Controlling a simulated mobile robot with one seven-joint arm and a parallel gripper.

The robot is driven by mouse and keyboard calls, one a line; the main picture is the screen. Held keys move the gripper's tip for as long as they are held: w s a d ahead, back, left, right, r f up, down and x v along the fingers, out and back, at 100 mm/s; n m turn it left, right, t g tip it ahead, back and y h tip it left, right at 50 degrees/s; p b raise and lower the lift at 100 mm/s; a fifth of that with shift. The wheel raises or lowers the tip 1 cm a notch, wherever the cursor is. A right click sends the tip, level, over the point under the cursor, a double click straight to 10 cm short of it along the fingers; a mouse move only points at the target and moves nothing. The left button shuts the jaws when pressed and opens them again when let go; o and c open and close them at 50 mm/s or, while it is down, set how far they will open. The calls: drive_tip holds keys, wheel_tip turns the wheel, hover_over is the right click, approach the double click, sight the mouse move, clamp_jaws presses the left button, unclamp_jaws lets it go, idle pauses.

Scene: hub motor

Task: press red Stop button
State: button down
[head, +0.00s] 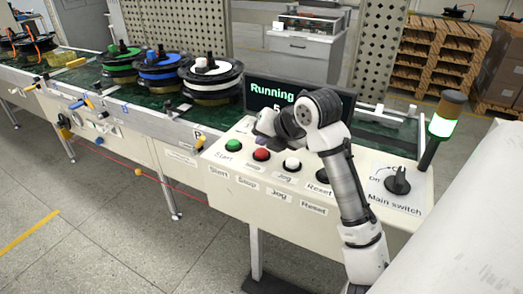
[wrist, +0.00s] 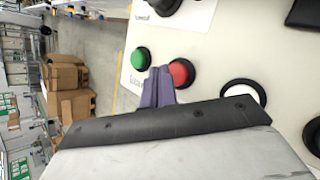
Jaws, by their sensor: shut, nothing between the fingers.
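The red Stop button (head: 261,155) is on the sloped white control panel, between the green Start button (head: 234,145) and a white Jog button (head: 292,164). My gripper (head: 262,131) is just behind the red button in the head view, above the panel. In the wrist view my gripper's purple fingers (wrist: 160,75) are shut and empty. Their tips lie between the green button (wrist: 141,59) and the red button (wrist: 181,73), overlapping the red button's left edge. I cannot tell whether they touch the panel. The screen (head: 285,100) reads "Running".
A black button (head: 322,178) labelled Reset and the black main switch (head: 398,180) are to the right. A signal lamp (head: 443,125) glows green. A conveyor (head: 150,112) carries several spools. My arm crosses the panel's right part.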

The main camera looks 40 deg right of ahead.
sight(263, 153)
drive_tip(key=shift+f, duration=0.2)
drive_tip(key=shift+f+b, duration=0.3)
drive_tip(key=shift+b, duration=0.3)
drive_tip(key=shift+f+b, duration=0.5)
drive_tip(key=shift+b, duration=0.05)
idle(0.6)
drive_tip(key=shift+r, duration=0.1)
drive_tip(key=shift+r+p, duration=0.5)
drive_tip(key=shift+r, duration=0.35)
drive_tip(key=shift+r, duration=0.15)
drive_tip(key=shift+r+p, duration=1.5)
drive_tip(key=shift+r, duration=0.95)
drive_tip(key=shift+w, duration=0.1)
